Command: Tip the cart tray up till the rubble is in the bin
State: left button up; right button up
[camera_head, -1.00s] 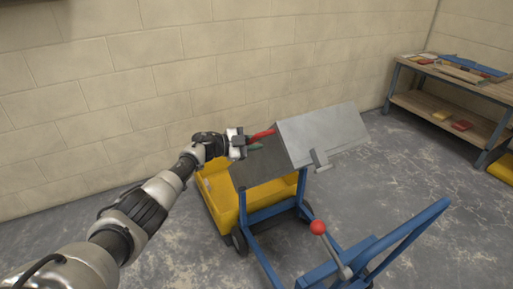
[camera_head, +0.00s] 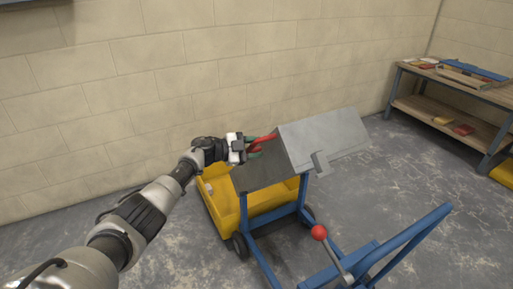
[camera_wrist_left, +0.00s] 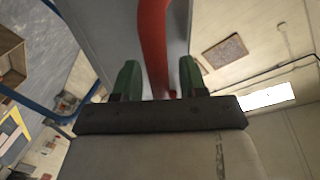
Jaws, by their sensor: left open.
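The grey cart tray (camera_head: 325,140) is tipped up steeply on its blue cart (camera_head: 345,262), over the yellow bin (camera_head: 272,196). A red handle (camera_head: 264,139) sticks out from the tray toward my left gripper (camera_head: 254,147). The gripper's green fingers stand apart on either side of the handle. In the left wrist view the red handle (camera_wrist_left: 155,45) passes between the open fingers (camera_wrist_left: 160,80), with gaps beside it. Small pale pieces, perhaps rubble (camera_head: 209,188), show at the bin's left end; the tray hides much of the bin. My right gripper is out of view.
A red-knobbed lever (camera_head: 319,232) stands on the cart near its blue push frame (camera_head: 410,240). A workbench (camera_head: 455,100) with boards and small coloured items is at the right. The block wall is behind the bin. Grey floor right of the cart is clear.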

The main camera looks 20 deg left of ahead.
pick_arm(q)
jog(key=p+v, duration=0.1)
jog(key=v, duration=0.9)
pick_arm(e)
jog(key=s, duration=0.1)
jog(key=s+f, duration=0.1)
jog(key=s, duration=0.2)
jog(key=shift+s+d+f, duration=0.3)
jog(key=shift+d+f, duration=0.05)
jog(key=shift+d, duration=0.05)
pick_arm(q)
jog(key=shift+a, duration=0.1)
